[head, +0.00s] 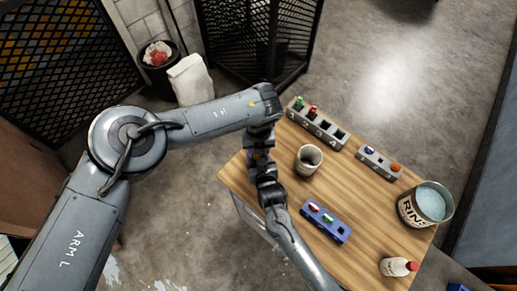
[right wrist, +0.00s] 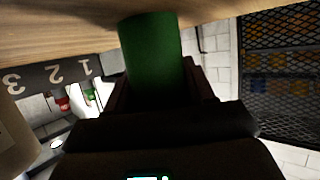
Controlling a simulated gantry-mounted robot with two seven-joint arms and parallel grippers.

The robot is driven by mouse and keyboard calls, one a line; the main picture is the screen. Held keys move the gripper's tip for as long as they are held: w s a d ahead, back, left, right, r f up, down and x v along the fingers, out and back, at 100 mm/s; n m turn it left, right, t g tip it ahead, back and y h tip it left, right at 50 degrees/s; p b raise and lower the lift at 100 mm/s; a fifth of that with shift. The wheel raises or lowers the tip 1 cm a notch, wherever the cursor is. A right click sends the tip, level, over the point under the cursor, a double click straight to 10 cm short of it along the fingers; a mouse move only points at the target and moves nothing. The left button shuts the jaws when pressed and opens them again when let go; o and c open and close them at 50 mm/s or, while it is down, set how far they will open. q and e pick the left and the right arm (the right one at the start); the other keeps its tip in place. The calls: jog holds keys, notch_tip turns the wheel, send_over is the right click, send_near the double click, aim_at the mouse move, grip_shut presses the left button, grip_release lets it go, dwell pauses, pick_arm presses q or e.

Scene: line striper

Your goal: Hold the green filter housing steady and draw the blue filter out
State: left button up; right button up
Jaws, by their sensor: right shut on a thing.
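In the right wrist view the green filter housing (right wrist: 152,55) is a plain green cylinder between the fingers of my right gripper (right wrist: 155,88), which is shut on it. The housing is close to the wooden table top. In the head view my right gripper (head: 264,168) and left gripper (head: 259,150) meet at the table's left edge, and the arms hide the housing there. A small bluish patch shows between them; I cannot tell whether it is the blue filter. The left fingers are hidden, so their state does not show.
The table's middle is clear.

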pick_arm(q)
grip_shut()
jog(key=shift+r, duration=0.75)
notch_tip(320, 180, up, 10)
jog(key=shift+r, duration=0.25)
dwell(1.8)
pick_arm(e)
jog(key=o, duration=1.4)
jog(key=shift+s, duration=0.1)
